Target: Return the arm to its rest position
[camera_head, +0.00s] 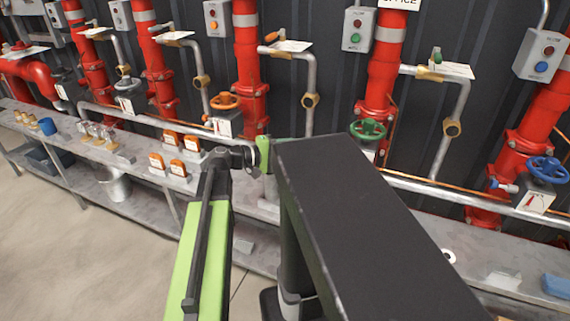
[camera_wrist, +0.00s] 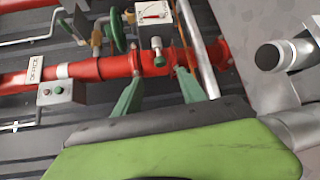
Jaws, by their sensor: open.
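My gripper (camera_wrist: 158,77) shows in the wrist view with its two green fingers apart and nothing between them. Beyond the fingers is a red pipe (camera_wrist: 110,68) with a small grey-topped fitting on it. A green valve wheel (camera_wrist: 114,30) and a gauge plate (camera_wrist: 153,12) are just above the fingers in that view. In the head view my arm reaches forward to the pipe wall, with its green and black links in the foreground. The fingers are mostly hidden there behind the arm. I cannot tell whether they touch anything.
A grey bench (camera_head: 130,150) runs along the wall, holding orange-topped items (camera_head: 178,167). Red pipes carry an orange wheel (camera_head: 225,101), a green wheel (camera_head: 368,130) and a blue wheel (camera_head: 549,170). Button boxes (camera_head: 357,30) hang between them. The floor (camera_head: 70,240) at lower left is clear.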

